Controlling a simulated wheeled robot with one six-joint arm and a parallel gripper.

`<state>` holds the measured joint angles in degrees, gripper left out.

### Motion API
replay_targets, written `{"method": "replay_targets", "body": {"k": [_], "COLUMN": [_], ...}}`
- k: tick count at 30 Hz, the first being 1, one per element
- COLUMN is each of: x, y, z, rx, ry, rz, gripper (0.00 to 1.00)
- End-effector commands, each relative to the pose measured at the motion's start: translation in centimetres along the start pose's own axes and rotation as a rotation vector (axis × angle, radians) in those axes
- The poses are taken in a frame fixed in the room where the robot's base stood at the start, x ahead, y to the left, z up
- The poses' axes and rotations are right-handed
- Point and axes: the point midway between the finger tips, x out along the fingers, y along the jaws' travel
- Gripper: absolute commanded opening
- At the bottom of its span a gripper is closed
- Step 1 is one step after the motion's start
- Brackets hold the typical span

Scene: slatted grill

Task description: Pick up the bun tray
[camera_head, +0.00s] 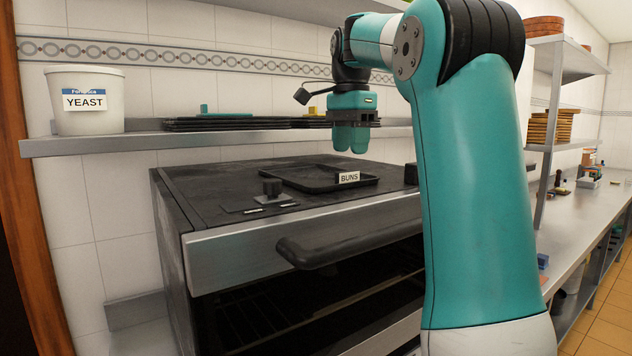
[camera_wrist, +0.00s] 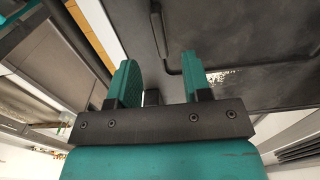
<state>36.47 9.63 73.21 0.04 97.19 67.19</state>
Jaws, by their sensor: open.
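The bun tray (camera_head: 310,177) is a shallow black tray lying flat on the dark top of the oven. A white label reading "BUNS" (camera_head: 348,177) is at its front right. My gripper (camera_head: 351,148) is above the tray's back right part, fingers pointing down, apart from it. In the wrist view my gripper (camera_wrist: 158,78) shows two teal fingers spread with nothing held between them. A dark raised rim, seemingly the tray's (camera_wrist: 166,62), appears beyond and between the fingers.
The oven (camera_head: 215,260) has a thick black handle (camera_head: 350,243) across its front and a small black block (camera_head: 271,188) on top. A shelf (camera_head: 150,142) behind holds a yeast tub (camera_head: 88,103) and dark flat trays (camera_head: 230,123). A counter (camera_head: 580,212) extends right.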

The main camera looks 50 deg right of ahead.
Motion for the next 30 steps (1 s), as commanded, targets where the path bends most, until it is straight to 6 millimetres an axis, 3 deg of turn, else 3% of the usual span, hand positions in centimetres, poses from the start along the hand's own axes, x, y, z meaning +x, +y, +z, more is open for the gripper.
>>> {"method": "replay_targets", "body": {"k": [8,16,25,30], "x": [1.9,5.6,6.2,6.2], "y": [-0.1,-0.1,-0.1,-0.1], "z": [0.2,0.5,0.4,0.4], "rx": [-0.003,-0.004,-0.003,-0.003], "ry": [-0.001,-0.001,0.000,0.000], "rz": [0.001,0.001,-0.001,-0.001], "gripper": [0.45,0.45,0.45,0.08]}}
